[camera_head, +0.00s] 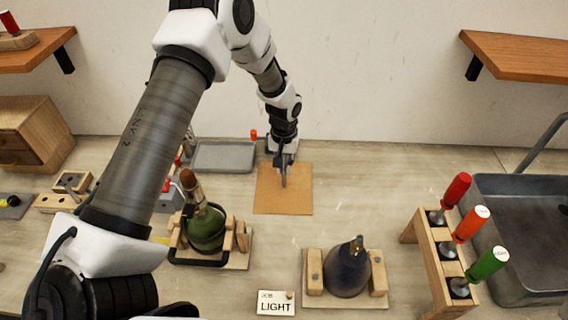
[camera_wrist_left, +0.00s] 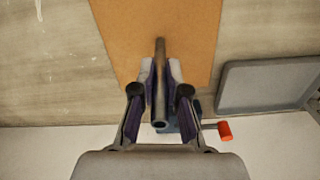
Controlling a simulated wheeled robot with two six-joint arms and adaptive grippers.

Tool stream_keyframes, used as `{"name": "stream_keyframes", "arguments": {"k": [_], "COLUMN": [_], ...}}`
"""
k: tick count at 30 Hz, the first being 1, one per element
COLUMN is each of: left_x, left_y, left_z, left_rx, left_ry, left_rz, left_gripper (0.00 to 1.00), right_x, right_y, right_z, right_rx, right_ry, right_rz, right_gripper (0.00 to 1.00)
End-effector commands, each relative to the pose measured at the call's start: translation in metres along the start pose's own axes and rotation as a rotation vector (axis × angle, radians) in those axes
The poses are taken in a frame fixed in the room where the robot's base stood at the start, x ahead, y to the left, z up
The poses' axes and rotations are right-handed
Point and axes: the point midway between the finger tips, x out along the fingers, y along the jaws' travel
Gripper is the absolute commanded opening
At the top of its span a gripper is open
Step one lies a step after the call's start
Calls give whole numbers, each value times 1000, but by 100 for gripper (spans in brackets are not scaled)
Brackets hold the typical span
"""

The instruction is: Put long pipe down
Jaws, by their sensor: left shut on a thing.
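The long pipe (camera_wrist_left: 160,72) is a thin dark metal tube with an open round end, seen in the left wrist view between the fingers of my left gripper (camera_wrist_left: 160,88). My left gripper is shut on it. In the head view the gripper (camera_head: 283,160) is over the back part of a brown square mat (camera_head: 285,203), and the pipe (camera_head: 284,180) shows as a short dark piece below the fingers. Whether the pipe touches the mat is hard to tell. My right gripper is not in view.
A grey tray (camera_head: 222,157) lies left of the mat. A wooden rack (camera_head: 433,265) with red, orange and green-handled tools stands right, beside a metal sink (camera_head: 520,200). Bench right of the mat is clear.

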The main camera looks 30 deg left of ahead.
Motion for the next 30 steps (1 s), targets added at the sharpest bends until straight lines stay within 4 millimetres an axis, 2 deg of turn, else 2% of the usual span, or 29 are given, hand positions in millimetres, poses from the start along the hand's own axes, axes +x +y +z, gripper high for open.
{"name": "stream_keyframes", "arguments": {"k": [2,3,5,13,17,20,27,30], "left_x": [4,3,3,2,-5,-22,-84,-104], "left_y": [0,0,0,0,0,1,1,0], "left_z": [0,0,0,0,0,-1,-1,-1], "left_rx": [0,0,0,0,0,-1,-1,0], "left_ry": [0,0,0,0,0,4,5,3], "left_rz": [0,0,0,0,1,2,2,2], "left_gripper": [0,20,38,38,38,38,38,38], "right_x": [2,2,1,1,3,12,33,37], "right_y": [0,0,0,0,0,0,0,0], "right_z": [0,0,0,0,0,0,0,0], "right_rx": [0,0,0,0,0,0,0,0], "right_ry": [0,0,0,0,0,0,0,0], "right_rz": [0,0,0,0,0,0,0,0], "right_gripper": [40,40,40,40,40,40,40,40]}}
